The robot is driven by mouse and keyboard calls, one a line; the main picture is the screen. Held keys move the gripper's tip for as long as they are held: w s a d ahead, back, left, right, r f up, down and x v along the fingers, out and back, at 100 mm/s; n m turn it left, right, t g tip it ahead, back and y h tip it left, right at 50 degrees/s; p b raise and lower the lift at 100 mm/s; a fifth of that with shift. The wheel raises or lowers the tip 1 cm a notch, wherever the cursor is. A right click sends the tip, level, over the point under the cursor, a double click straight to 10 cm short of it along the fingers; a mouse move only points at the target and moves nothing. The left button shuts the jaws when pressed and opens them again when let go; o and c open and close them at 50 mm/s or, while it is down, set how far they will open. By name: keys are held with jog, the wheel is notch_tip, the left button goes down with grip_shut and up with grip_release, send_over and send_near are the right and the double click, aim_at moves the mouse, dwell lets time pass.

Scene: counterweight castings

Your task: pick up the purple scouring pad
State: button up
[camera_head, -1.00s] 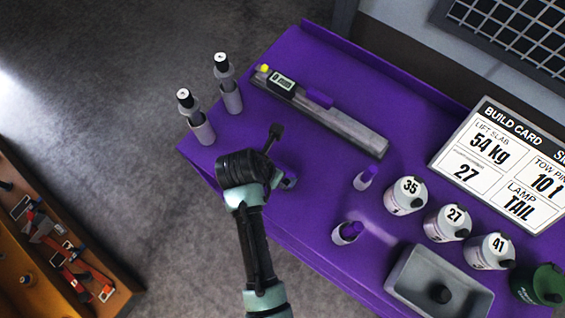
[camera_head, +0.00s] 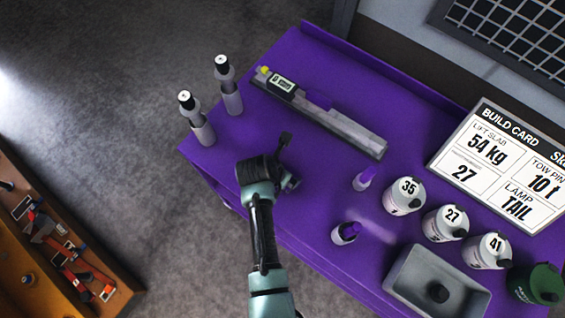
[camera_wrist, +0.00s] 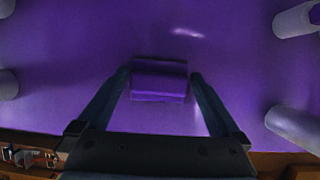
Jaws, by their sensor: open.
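The purple scouring pad (camera_wrist: 159,84) is a small block lying on the purple bench top, almost the same colour as it. In the wrist view it sits between the two fingertips of my gripper (camera_wrist: 161,76), which are apart on its left and right. I cannot tell how far above the bench the fingertips are. In the head view my gripper (camera_head: 289,182) is over the near left part of the bench, and the pad is hidden behind my arm.
The purple bench (camera_head: 335,190) holds a grey bar with a gauge (camera_head: 330,122), two bottles at left (camera_head: 228,88), two small purple-topped bottles (camera_head: 346,232), numbered white canisters (camera_head: 404,196) and a grey tray (camera_head: 415,290). An orange tool tray (camera_head: 110,270) stands at lower left.

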jog(key=c, duration=1.2)
jog(key=shift+r, duration=0.1)
notch_tip(320, 180, up, 10)
jog(key=shift+f+b, duration=0.1)
jog(key=shift+b, duration=0.25)
